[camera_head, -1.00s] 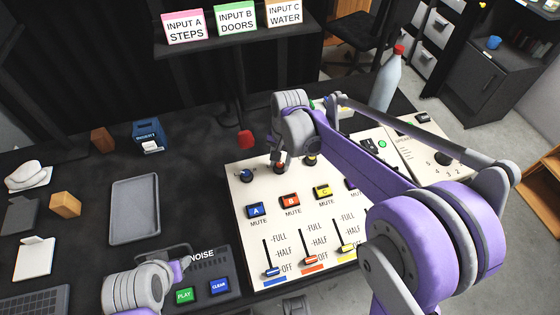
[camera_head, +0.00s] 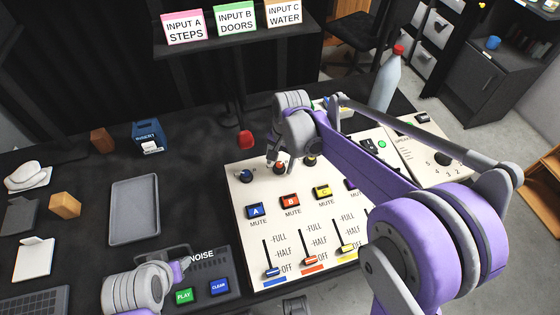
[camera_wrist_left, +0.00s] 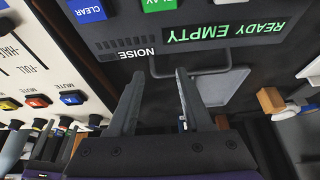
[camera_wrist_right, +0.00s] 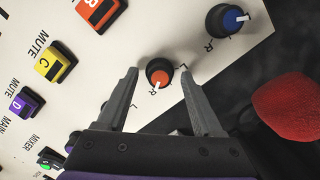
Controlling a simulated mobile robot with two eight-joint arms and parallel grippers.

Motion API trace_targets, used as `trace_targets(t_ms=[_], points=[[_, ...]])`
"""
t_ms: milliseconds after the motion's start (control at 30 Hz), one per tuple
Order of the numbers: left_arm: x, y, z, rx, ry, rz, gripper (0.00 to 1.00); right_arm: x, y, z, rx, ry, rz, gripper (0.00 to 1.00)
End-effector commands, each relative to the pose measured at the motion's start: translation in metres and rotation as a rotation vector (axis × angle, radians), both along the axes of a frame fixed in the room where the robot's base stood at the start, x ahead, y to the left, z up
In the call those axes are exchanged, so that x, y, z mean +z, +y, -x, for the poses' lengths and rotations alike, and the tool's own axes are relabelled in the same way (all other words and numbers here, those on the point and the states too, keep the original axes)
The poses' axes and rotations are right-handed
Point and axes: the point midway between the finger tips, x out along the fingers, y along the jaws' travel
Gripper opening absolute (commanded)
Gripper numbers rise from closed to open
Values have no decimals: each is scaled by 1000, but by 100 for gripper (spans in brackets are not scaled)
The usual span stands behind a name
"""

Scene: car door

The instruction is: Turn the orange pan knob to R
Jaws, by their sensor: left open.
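The orange pan knob (camera_wrist_right: 159,73) stands on the white mixer panel between a blue-topped knob (camera_wrist_right: 227,18) and a yellow one (camera_head: 310,160). Its white pointer line faces the printed R beside it in the right wrist view. My right gripper (camera_wrist_right: 160,72) is open, with one finger on each side of the orange knob and a small gap visible on both sides. In the head view the right gripper (camera_head: 280,165) partly covers this knob. My left gripper (camera_wrist_left: 159,74) is open and empty over the table near the NOISE box.
The mixer panel (camera_head: 240,190) also carries mute buttons and sliders. A red foam-like tip (camera_wrist_right: 290,105) is close to the right gripper. The NOISE box (camera_head: 212,268) and a grey tray (camera_head: 134,210) lie to the left. A bottle (camera_head: 386,82) stands behind.

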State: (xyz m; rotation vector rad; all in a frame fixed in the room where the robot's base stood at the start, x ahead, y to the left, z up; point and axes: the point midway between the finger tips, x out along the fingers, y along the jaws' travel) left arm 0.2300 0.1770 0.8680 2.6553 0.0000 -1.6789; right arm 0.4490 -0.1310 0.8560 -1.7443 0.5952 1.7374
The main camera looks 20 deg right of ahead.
Motion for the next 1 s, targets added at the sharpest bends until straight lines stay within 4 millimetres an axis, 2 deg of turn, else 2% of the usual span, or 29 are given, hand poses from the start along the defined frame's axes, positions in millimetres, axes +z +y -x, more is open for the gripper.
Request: trace_targets(t_ms=[267,367,467,800,1000], points=[[0,0,0,0,0,0,50,0,0,0,1,1,-1,69],[1,0,0,0,0,0,50,6,0,0,1,1,-1,69],[2,0,0,0,-1,0,50,21,-2,1,1,1,-1,69],[9,0,-1,0,-3,0,50,86,-9,4,0,0,0,69],[10,0,-2,0,-4,0,50,105,-11,5,0,1,-1,69]])
